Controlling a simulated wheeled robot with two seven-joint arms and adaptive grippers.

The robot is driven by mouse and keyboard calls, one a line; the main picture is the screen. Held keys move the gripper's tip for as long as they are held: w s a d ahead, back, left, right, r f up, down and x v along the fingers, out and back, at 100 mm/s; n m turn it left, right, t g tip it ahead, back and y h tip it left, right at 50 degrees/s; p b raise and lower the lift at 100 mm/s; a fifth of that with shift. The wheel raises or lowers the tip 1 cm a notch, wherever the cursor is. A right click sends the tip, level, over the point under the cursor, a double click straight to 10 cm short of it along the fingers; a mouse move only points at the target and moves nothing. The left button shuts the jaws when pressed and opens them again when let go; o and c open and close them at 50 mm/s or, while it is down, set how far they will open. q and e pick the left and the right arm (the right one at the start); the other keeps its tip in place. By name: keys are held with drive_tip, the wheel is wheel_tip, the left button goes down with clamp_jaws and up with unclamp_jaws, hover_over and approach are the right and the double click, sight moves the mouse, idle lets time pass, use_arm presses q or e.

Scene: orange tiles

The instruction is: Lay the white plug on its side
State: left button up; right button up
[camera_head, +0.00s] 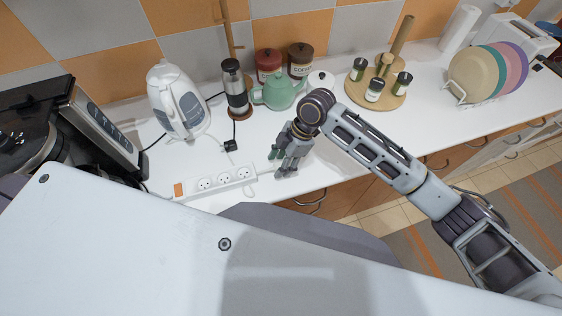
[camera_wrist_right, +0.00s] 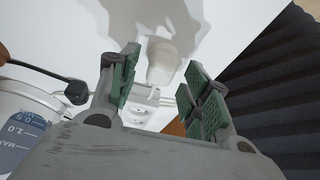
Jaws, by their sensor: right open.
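A white plug (camera_wrist_right: 162,62) shows in the wrist view as a pale rounded body, between and beyond my right fingertips. It stands out against a grey shadow on the white counter; I cannot tell for sure whether it is upright or tilted. In the head view I cannot make it out, and my right gripper probably hides it. My right gripper (camera_head: 280,163) is low over the counter, just right of the power strip. Its green-padded fingers (camera_wrist_right: 158,88) are spread apart, with nothing visibly held. My left gripper is out of view.
The white power strip (camera_head: 223,179) has several sockets and an orange switch. A black plug (camera_head: 230,146) lies behind it, near the white kettle (camera_head: 178,101). A coffee grinder (camera_head: 235,91) and green teapot (camera_head: 278,93) stand behind. The counter's front edge is close to my right gripper.

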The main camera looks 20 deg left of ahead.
drive_tip(key=b+v, duration=0.1)
drive_tip(key=v, duration=1)
drive_tip(key=shift+d+r, duration=0.15)
drive_tip(key=shift+r, duration=0.2)
drive_tip(key=shift+w, duration=0.15)
